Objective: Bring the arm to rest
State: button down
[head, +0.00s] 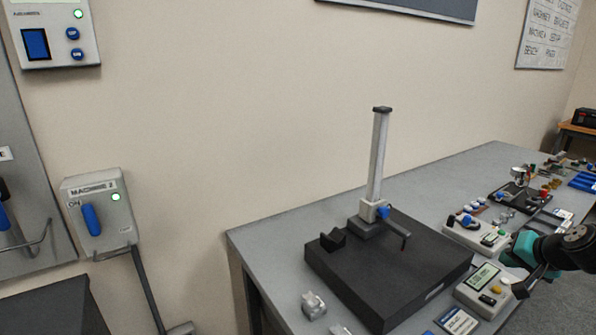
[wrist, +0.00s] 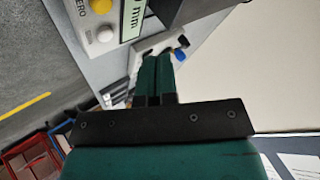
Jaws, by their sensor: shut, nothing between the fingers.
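My gripper (wrist: 154,82) shows in the wrist view with its two teal fingers together and nothing between them. In the head view my arm, with dark links and a teal part, reaches in from the right edge, and my gripper (head: 522,284) is partly hidden there. It hangs near the display box (head: 487,286) at the front right of the grey bench. I cannot tell from these views whether it touches the box.
The grey bench (head: 290,228) carries a black granite plate (head: 405,262) with an upright height gauge (head: 378,160). Several instruments stand along its right part. A wall switch box (head: 100,215) is at left. Red bins (wrist: 32,160) show in the wrist view.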

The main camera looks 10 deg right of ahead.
jog(key=a+r+n+g+y, duration=0.2)
jog(key=a+r+n, duration=0.25)
jog(key=a, duration=0.85)
jog(key=a+r+n+g+y, duration=0.2)
jog(key=a+r+n+y, duration=0.3)
jog(key=a, duration=0.8)
jog(key=s+a+r+n+g+h, duration=0.1)
jog(key=s+a+r+n+g, duration=0.1)
jog(key=s+a, duration=0.6)
jog(key=s+a+r+n+g+h, duration=0.1)
jog(key=s+a+r+n+g, duration=0.2)
jog(key=s+a, duration=0.4)
jog(key=s+r+n, duration=0.1)
jog(key=s+r, duration=0.1)
jog(key=s, duration=0.3)
jog(key=shift+s+a+r+n+h, duration=0.3)
jog(key=shift+a+n, duration=0.05)
